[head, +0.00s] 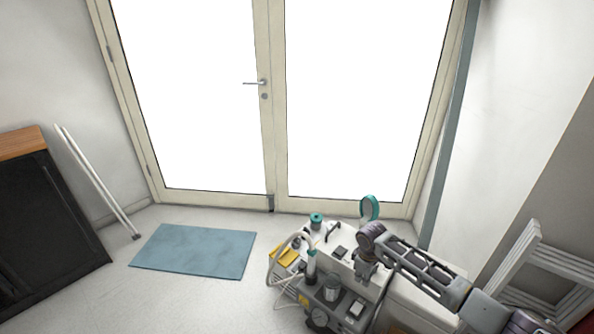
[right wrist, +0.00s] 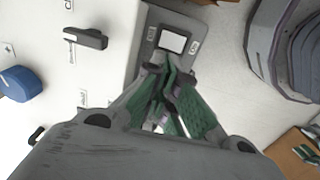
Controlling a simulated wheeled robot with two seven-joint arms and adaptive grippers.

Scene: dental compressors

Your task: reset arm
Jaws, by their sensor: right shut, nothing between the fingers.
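My right arm (head: 420,265) reaches in from the lower right, over the dental compressor (head: 400,298). My right gripper (head: 364,276) points down just above the machine's top; its fingertips are too small to make out in the head view. In the right wrist view the green-padded fingers (right wrist: 168,80) are closed together with nothing between them. My left gripper is not in view.
A blue mat (head: 195,251) lies on open floor before glass doors (head: 350,95). A black cabinet (head: 45,235) stands left, a white folding rack (head: 545,265) right.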

